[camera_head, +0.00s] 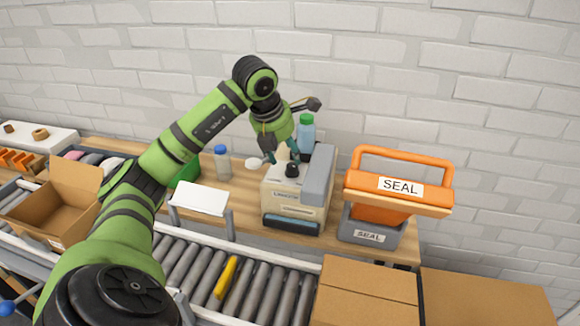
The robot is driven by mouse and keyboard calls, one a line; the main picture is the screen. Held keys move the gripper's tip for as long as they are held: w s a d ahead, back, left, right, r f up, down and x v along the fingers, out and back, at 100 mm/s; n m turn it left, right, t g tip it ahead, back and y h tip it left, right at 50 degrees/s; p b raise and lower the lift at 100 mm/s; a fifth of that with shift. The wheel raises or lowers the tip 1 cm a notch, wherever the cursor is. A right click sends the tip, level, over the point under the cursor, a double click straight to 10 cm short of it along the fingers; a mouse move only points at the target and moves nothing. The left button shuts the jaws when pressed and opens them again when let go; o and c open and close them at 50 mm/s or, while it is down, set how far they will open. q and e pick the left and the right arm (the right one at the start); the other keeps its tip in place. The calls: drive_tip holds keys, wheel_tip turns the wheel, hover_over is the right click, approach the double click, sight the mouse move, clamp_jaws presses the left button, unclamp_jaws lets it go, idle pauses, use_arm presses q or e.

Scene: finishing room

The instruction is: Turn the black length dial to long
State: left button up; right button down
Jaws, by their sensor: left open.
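The black length dial (292,170) sits on top of a beige machine (288,205) with a grey block along its right side. A label on the front of the machine is too small to read fully. My left gripper (284,154) reaches in from above and is open, with its fingers spread just above and behind the dial. I cannot tell whether a finger touches the dial or the machine top. The dial's setting is too small to read. My right gripper is out of view.
An orange-handled sealer marked SEAL (398,190) stands right of the machine. A green-capped bottle (306,135) stands close behind the gripper. A blue-capped bottle (222,163) and a white panel (201,198) are to the left. A roller conveyor (255,292) runs in front.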

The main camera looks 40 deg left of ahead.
sight(291, 166)
use_arm(q)
drive_tip(key=shift+p+x, duration=0.6)
drive_tip(key=shift+x, duration=2.05)
drive_tip(key=shift+s+d, duration=0.1)
clamp_jaws()
